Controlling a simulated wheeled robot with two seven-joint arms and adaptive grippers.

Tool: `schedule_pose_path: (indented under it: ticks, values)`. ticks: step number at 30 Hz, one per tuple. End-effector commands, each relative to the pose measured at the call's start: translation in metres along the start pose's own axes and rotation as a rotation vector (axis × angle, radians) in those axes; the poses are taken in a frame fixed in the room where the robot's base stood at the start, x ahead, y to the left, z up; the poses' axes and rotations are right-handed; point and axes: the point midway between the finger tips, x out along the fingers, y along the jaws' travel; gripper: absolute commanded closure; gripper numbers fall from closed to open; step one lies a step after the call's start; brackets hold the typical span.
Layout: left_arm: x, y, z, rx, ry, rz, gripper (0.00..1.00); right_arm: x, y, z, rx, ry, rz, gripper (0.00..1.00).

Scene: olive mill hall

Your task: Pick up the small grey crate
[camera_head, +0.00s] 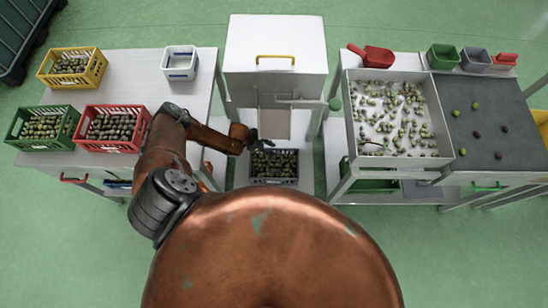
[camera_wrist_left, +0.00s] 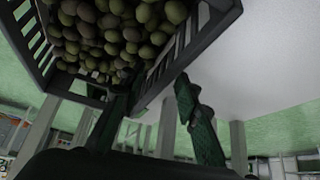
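A small dark grey slatted crate (camera_head: 275,181) full of olives stands low on a pale surface in front of the white machine. It also shows large at the top left of the left wrist view (camera_wrist_left: 165,67). My left gripper (camera_head: 260,144) is at the far left rim of this crate in the head view. In the left wrist view my left gripper (camera_wrist_left: 160,115) has its two fingers apart, with a lower part of the crate close to the left finger. I cannot tell whether they touch. My right gripper is not in view.
The left table holds a yellow crate (camera_head: 103,73), a green crate (camera_head: 68,136), a red crate (camera_head: 140,138) and a white tub (camera_head: 180,72). The white machine (camera_head: 233,66) stands behind the grey crate. A tray of olives (camera_head: 352,130) is on the right.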

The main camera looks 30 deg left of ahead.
Motion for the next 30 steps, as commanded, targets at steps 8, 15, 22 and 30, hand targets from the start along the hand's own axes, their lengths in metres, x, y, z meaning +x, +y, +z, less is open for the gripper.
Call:
schedule_pose_path:
  ticks: [8, 15, 22, 30]
  values:
    - [-0.0004, 0.0001, 0.0002, -0.001, 0.000, 0.000, 0.88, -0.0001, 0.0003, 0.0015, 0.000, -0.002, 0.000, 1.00]
    - [-0.0004, 0.0002, 0.0003, -0.001, 0.000, 0.000, 1.00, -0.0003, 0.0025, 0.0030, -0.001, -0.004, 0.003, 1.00]
    - [-0.0003, 0.0001, 0.0001, -0.002, 0.000, 0.000, 1.00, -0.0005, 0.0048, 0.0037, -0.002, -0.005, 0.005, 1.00]
    - [-0.0003, 0.0000, -0.0005, -0.002, 0.001, 0.000, 1.00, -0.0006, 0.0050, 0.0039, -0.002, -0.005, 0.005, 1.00]
